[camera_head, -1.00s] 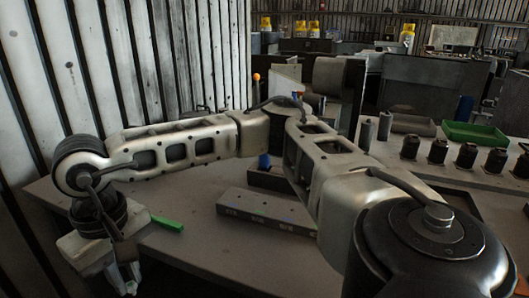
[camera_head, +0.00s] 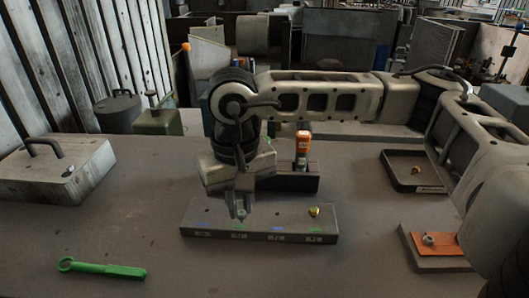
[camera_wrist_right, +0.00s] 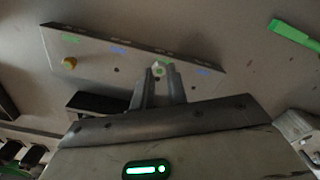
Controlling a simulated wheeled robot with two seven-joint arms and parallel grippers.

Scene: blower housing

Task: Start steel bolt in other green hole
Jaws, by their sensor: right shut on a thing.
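The grey block (camera_head: 340,235) lies on the table with a row of holes along its top, marked blue and green in turn. A brass bolt (camera_head: 314,211) stands in the hole by the green mark at its right end. My right gripper (camera_head: 240,213) points down over the hole by the other green mark. It is shut on a small pale steel bolt (camera_wrist_right: 158,71), mostly hidden between the fingertips. I cannot tell whether the bolt's tip is inside the hole. The block also shows in the right wrist view (camera_wrist_right: 95,58). My left gripper is not in view.
A green wrench (camera_head: 103,268) lies front left. A grey metal box with a handle (camera_head: 58,172) stands at left. An orange-handled tool (camera_head: 302,145) stands in a dark holder behind the block. At right are a dark tray (camera_head: 405,183) with a brass piece and an orange pad (camera_head: 445,243) with a silver piece.

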